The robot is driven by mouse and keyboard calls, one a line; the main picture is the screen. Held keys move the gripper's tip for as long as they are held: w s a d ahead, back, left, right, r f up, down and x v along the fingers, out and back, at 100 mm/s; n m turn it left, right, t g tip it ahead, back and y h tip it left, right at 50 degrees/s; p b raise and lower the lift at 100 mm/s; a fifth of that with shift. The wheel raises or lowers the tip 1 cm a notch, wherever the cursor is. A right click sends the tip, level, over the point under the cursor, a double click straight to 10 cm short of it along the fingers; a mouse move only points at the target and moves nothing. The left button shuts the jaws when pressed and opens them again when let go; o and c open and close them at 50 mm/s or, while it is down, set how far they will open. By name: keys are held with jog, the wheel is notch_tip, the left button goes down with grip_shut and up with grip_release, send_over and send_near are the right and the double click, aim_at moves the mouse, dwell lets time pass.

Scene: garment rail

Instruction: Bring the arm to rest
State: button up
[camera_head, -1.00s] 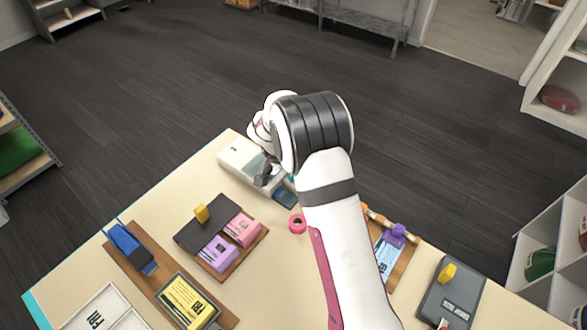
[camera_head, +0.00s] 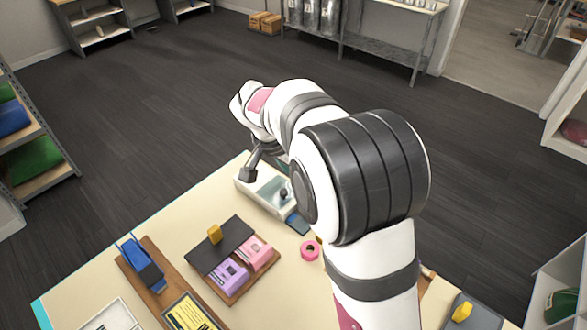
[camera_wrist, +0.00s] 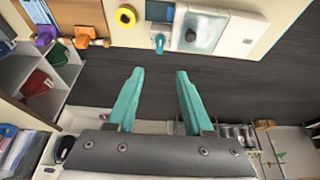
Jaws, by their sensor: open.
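My arm (camera_head: 365,175) is raised over the far edge of the table (camera_head: 80,285), bent at its large black-banded joint. In the wrist view my gripper (camera_wrist: 159,73) shows two teal fingers spread apart with nothing between them. The fingertips appear over dark floor, just beyond the table's edge. In the head view I cannot make out the fingers.
A white machine (camera_head: 265,188) stands at the table's far edge close to the arm. A pink ring (camera_head: 310,250), purple box (camera_head: 230,275), pink box (camera_head: 255,252) and blue tool (camera_head: 140,258) lie nearer. Dark floor (camera_head: 180,120) beyond is clear.

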jog(key=shift+r, duration=0.15)
jog(key=s+d+r+n+g+y, duration=0.1)
jog(key=s+d+r, duration=0.15)
jog(key=s, duration=0.65)
jog(key=s+d+r+g+y, duration=0.1)
jog(key=s+d+r, duration=0.15)
jog(key=s, duration=0.75)
jog(key=s+a+f+n+g+y, duration=0.1)
jog(key=s+a+f+n+y, duration=0.1)
jog(key=s, duration=1.2)
jog(key=shift+s+f+y, duration=0.3)
jog(key=shift+f+y, duration=0.1)
jog(key=shift+y, duration=0.1)
jog(key=shift+d, duration=0.1)
